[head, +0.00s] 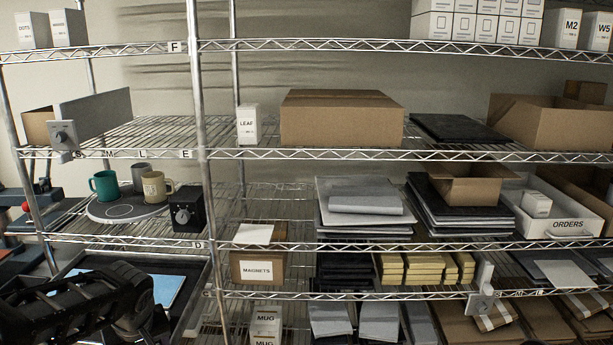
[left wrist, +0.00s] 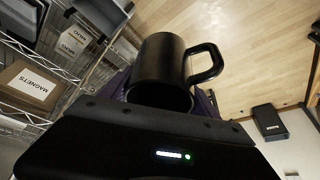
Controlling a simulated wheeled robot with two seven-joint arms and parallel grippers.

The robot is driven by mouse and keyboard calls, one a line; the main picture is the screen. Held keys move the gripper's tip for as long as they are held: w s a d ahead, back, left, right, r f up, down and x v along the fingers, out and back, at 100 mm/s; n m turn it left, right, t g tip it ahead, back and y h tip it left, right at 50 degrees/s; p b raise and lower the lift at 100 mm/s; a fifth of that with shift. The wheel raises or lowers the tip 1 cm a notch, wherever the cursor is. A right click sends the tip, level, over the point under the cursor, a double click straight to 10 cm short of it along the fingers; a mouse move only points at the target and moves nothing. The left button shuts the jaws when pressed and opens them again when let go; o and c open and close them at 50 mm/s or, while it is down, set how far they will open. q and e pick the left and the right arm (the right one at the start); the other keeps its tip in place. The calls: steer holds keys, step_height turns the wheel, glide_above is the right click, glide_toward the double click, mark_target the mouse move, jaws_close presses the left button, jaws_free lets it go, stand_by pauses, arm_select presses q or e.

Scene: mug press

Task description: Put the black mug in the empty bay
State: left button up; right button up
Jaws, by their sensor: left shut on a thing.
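The black mug (left wrist: 160,60) shows large in the left wrist view, its handle to the right. My left gripper (left wrist: 165,100) is shut on it; the dark gripper body hides its lower end. In the head view, my black left arm comes in at the bottom left, in front of the lower shelf, and I cannot pick out the mug there. A round grey plate (head: 113,212) on the middle left shelf carries a teal mug (head: 104,185), a beige mug (head: 154,188) and a grey mug (head: 139,172). The front of the plate is bare. My right gripper is out of view.
A black box with a dial (head: 187,210) stands right of the plate. A shelf post (head: 199,110) rises beside it. A cardboard box labelled MAGNETS (head: 257,268) is further right. A dark tray (head: 190,300) lies below the plate, behind my left arm.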

arm_select(q)
steer(key=w+d+f+m+h, duration=0.1)
steer(key=d+f+m, duration=0.2)
steer(key=d, duration=0.4)
steer(key=w+d+f+m+t+h, duration=0.1)
steer(key=d+f+m, duration=0.3)
steer(key=d, duration=0.4)
steer(key=shift+w+d+f+m+h, duration=0.15)
steer(key=shift+w+d+m+h, duration=0.1)
steer(key=shift+m+h, duration=0.15)
steer(key=shift+a, duration=0.25)
stand_by(1.8)
